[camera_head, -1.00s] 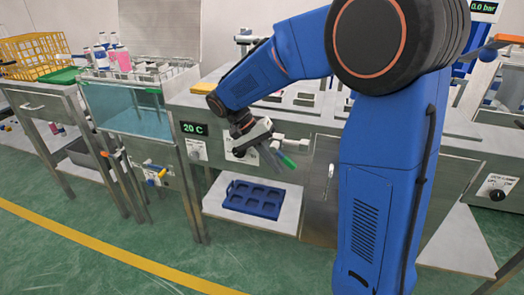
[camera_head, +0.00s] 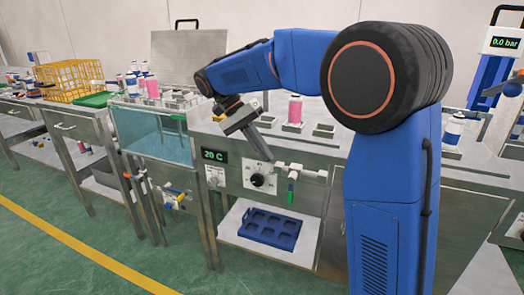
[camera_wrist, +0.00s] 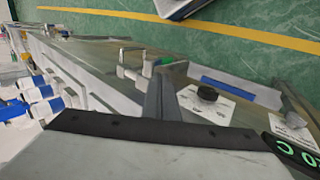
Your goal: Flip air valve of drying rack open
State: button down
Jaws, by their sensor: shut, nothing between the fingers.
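A white air valve (camera_head: 292,169) with a green handle (camera_head: 291,191) sits on the steel station's front panel, right of a black knob (camera_head: 258,180). The handle hangs straight down. The valve also shows in the wrist view (camera_wrist: 133,68), just beyond the fingertips and partly hidden. My gripper (camera_head: 262,150) is shut and empty, above and left of the valve and in front of the panel's top edge. Its fingers also show in the wrist view (camera_wrist: 160,95), apart from the handle as seen in the head view.
A 20 C display (camera_head: 214,155) is left of the knob. A blue tray (camera_head: 270,228) lies on the shelf below. Bottles and holders (camera_head: 295,110) stand on the worktop behind my gripper. A clear-sided tank (camera_head: 150,133) is to the left. The floor in front is free.

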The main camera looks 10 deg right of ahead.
aim_at(292, 187)
jog(key=shift+w+a+r, duration=0.2)
jog(key=shift+a+r, duration=0.05)
jog(key=shift+a, duration=0.05)
jog(key=shift+f, duration=0.1)
jog(key=shift+w+a+f+t+y, duration=0.25)
jog(key=shift+f+y, duration=0.15)
jog(key=shift+f, duration=0.1)
jog(key=shift+w+a+f+t+y, duration=0.15)
jog(key=shift+f+t+y, duration=0.15)
jog(key=shift+f+y, duration=0.15)
jog(key=shift+w+a+f+t+y, duration=0.15)
jog(key=shift+a+f+t+y, duration=0.15)
jog(key=shift+f, duration=0.25)
jog(key=shift+d+f, duration=0.1)
jog(key=shift+d, duration=0.1)
jog(key=s+d+f, duration=0.4)
jog(key=d+f, duration=0.2)
jog(key=f, duration=0.3)
jog(key=shift+s, duration=0.3)
